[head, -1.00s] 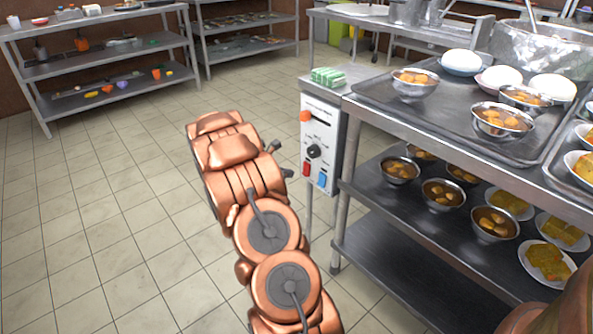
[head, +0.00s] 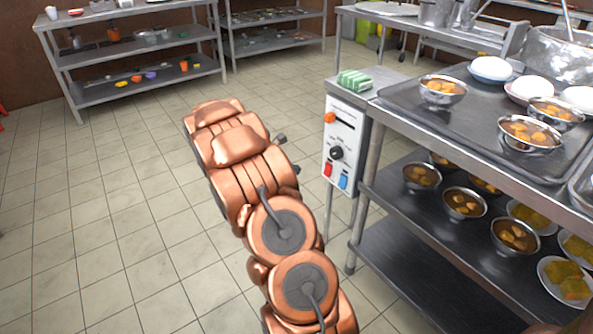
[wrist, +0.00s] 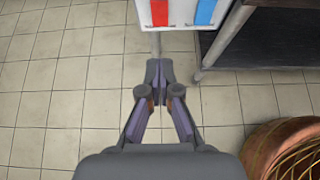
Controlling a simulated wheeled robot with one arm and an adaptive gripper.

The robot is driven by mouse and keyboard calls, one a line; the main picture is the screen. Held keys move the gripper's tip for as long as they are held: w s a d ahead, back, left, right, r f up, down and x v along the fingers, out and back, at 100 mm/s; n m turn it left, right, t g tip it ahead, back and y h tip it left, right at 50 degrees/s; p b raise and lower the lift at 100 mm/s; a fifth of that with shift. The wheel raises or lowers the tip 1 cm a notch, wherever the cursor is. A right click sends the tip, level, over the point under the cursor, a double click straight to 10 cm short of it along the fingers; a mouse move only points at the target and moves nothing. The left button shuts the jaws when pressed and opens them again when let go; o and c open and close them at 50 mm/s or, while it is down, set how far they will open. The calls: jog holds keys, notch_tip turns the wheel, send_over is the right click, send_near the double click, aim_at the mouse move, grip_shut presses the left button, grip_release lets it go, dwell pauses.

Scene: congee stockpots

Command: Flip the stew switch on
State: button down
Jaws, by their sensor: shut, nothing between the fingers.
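A white control panel (head: 342,146) is on the front of a metal stand. It has an orange button (head: 330,118) at the top, a black knob (head: 337,153) in the middle, and a red switch (head: 328,170) beside a blue switch (head: 343,181) at the bottom. The labels are too small to read, so I cannot tell which switch is the stew one. In the wrist view, the red switch (wrist: 159,12) and blue switch (wrist: 205,11) show at the top edge. My gripper (wrist: 158,72) is shut and empty, below the red switch in that picture and apart from the panel.
A green-and-white bundle (head: 355,80) lies on top of the stand. To the right, a metal table (head: 400,125) carries bowls and trays, with more bowls on its lower shelf (head: 440,245). Shelving (head: 140,58) stands at the back left.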

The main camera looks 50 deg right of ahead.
aim_at(326, 174)
notch_tip(326, 174, down, 7)
jog(key=a+g+h+b, duration=0.1)
jog(key=a+h+b, duration=0.1)
jog(key=h+b, duration=0.3)
jog(key=shift+w, duration=0.25)
dwell(0.3)
jog(key=shift+g, duration=0.3)
jog(key=b+x, duration=0.5)
jog(key=x, duration=0.7)
jog(key=shift+d+f, duration=0.2)
jog(key=shift+d, duration=0.15)
jog(key=shift+s+d, duration=0.2)
jog(key=shift+d, duration=0.35)
